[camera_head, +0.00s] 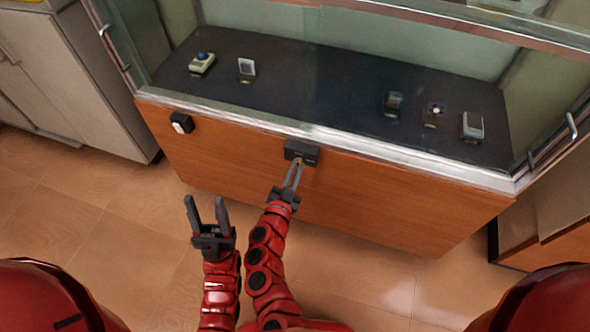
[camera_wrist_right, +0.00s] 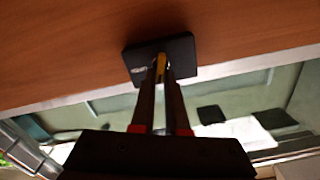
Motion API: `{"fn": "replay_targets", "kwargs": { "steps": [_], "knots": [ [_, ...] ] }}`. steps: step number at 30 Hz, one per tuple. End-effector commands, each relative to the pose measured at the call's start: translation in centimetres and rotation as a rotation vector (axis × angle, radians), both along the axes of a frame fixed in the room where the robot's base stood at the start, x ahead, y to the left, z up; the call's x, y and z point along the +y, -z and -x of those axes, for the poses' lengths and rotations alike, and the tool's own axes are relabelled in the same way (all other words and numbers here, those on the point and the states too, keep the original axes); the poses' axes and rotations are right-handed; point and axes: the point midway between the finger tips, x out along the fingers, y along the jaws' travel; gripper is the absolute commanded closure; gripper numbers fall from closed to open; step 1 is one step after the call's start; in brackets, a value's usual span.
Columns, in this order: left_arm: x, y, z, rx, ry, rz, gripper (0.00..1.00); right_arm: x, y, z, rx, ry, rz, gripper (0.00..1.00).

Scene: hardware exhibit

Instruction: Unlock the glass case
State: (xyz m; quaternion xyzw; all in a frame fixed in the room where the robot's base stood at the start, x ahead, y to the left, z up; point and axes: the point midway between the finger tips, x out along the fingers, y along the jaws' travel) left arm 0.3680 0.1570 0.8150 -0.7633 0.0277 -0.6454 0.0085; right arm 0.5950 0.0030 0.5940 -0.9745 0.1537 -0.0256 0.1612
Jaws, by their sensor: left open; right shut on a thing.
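The glass case (camera_head: 330,171) has a wooden front and a dark display floor behind glass. A black lock box (camera_head: 301,151) is fixed to the top middle of its wooden front; it also shows in the right wrist view (camera_wrist_right: 185,48). My right gripper (camera_head: 297,164) is shut on a small yellow key (camera_wrist_right: 160,66), right at the face of the lock box. The key's tip is hidden, so I cannot tell how deep it sits. My left gripper (camera_head: 206,203) is open and empty, in front of the case and left of the right gripper.
A small black box with a white piece (camera_head: 181,123) is on the front's upper left. Grey cabinets (camera_head: 70,75) stand at left. The tiled floor (camera_head: 60,215) before the case is clear.

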Motion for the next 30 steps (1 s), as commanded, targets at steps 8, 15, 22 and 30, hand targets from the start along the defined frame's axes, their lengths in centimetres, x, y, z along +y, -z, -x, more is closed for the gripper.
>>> {"fn": "replay_targets", "kwargs": {
  "steps": [8, 15, 22, 30],
  "knots": [
    [0.0, 1.6, 0.0, 0.000, 0.000, 0.000, 0.50, -0.3, 0.5, 0.2, -0.081, 0.004, -0.253, 1.00],
    [0.0, 3.0, 0.0, 0.000, 0.000, 0.000, 0.50, -0.3, 0.8, 0.2, -0.148, 0.001, -0.470, 1.00],
    [0.0, 4.6, 0.0, 0.000, 0.000, 0.000, 0.50, -0.5, 1.0, 0.3, -0.218, 0.002, -0.679, 1.00],
    [0.0, 6.6, 0.0, 0.000, 0.000, 0.000, 0.50, -0.6, 1.1, 0.3, -0.293, 0.003, -0.910, 1.00]
  ]
}}
